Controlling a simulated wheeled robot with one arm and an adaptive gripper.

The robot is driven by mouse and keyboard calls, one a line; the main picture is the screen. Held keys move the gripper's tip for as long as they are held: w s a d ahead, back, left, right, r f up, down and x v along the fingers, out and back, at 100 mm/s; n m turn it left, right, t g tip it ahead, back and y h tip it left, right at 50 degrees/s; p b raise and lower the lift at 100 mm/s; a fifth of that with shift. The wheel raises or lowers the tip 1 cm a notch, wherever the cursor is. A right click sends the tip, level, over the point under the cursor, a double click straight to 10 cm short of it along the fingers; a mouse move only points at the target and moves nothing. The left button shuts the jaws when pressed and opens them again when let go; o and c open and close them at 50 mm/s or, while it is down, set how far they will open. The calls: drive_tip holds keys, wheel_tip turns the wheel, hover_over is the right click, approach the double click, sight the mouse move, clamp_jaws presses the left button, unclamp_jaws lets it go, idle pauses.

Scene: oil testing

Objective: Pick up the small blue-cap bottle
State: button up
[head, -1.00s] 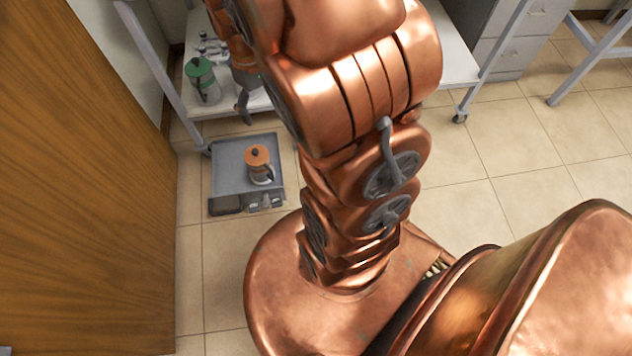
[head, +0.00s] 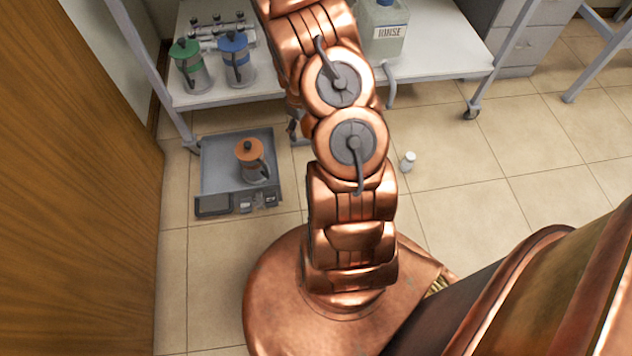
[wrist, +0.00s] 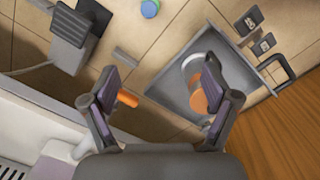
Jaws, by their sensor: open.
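In the wrist view, a small round blue cap with a greenish edge (wrist: 149,8) shows at the top edge, over the floor tiles. A small whitish bottle (head: 407,162) stands on the floor right of my arm in the head view. It may be the same thing; its cap colour is unclear there. My gripper (wrist: 160,85) is open, with nothing between its fingers, and the blue cap lies beyond the fingertips. In the head view, my gripper is mostly hidden behind my arm, near the cart's front edge.
The cart (head: 440,60) holds a green-lidded jar (head: 188,65), a larger blue-lidded jar (head: 236,60) and a RINSE bottle (head: 384,35). A wooden door (head: 75,180) stands left. Floor at right is clear.

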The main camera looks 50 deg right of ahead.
drive_tip(key=shift+n+t, duration=0.4)
drive_tip(key=s+d+f+b, duration=0.1)
drive_tip(key=f+b, duration=0.1)
drive_tip(key=f, duration=0.6)
drive_tip(key=d+f+b, duration=0.1)
drive_tip(key=f+b, duration=0.2)
drive_tip(key=f, duration=0.5)
drive_tip(key=s+d+f+b, duration=0.1)
drive_tip(key=f+b, duration=0.1)
drive_tip(key=f, duration=0.7)
drive_tip(key=shift+s+d, duration=0.3)
drive_tip(key=shift+d, duration=0.05)
drive_tip(key=shift+d+f+b, duration=0.1)
drive_tip(key=shift+f+b, duration=1)
drive_tip(key=shift+f, duration=0.45)
drive_tip(key=f+b, duration=0.4)
drive_tip(key=f, duration=0.1)
drive_tip(key=shift+w, duration=0.2)
drive_tip(key=shift+c, duration=0.4)
drive_tip(key=c, duration=1.3)
